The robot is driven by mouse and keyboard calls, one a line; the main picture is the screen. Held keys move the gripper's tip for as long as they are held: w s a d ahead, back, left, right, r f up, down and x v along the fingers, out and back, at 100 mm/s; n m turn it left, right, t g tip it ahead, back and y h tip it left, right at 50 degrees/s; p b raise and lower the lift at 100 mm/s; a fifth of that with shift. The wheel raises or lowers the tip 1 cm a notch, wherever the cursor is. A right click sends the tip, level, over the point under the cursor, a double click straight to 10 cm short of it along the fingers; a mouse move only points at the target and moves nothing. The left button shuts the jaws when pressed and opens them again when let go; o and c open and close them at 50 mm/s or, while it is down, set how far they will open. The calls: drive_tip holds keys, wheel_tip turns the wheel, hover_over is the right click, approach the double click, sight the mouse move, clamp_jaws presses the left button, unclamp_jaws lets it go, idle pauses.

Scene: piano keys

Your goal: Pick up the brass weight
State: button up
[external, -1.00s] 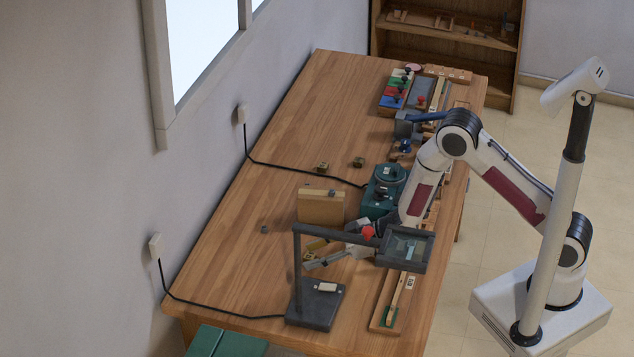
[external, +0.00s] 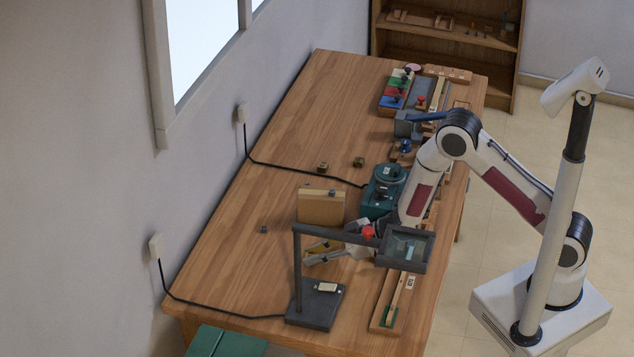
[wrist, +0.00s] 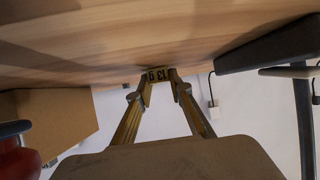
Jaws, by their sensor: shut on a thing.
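The brass weight (wrist: 158,75) is a small block with dark markings on its face. In the wrist view it sits between the tips of my gripper (wrist: 159,84), which is shut on it. The wrist picture looks upside down, with the table at the top. The weight is very close to the tabletop; I cannot tell whether it touches. In the external view my gripper (external: 307,257) is low over the table behind the magnifier's arm, and the weight is too small and covered to make out clearly.
The dark magnifier stand (external: 316,306) is just in front of my gripper, its lens frame (external: 405,249) beside my wrist. A wooden box (external: 321,208) stands behind. A wooden tray (external: 384,318) lies right. The table's left side is mostly clear.

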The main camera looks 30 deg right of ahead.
drive_tip(key=shift+r, duration=0.1)
wheel_tip(320, 180, up, 10)
idle(0.9)
idle(0.5)
drive_tip(key=shift+s+a+f, duration=0.3)
drive_tip(key=shift+s+f, duration=0.1)
drive_tip(key=shift+f, duration=0.2)
drive_tip(key=s+a+n+g+y, duration=0.1)
drive_tip(key=s+a+n+g, duration=0.1)
drive_tip(key=a, duration=0.7)
drive_tip(key=s+a+r+n+g+y, duration=0.1)
drive_tip(key=a+n+g, duration=0.3)
drive_tip(key=a, duration=0.6)
drive_tip(key=shift+s+r+n+g, duration=0.15)
drive_tip(key=shift+s+n+g, duration=0.25)
drive_tip(key=shift+s, duration=0.2)
drive_tip(key=shift+a, duration=0.1)
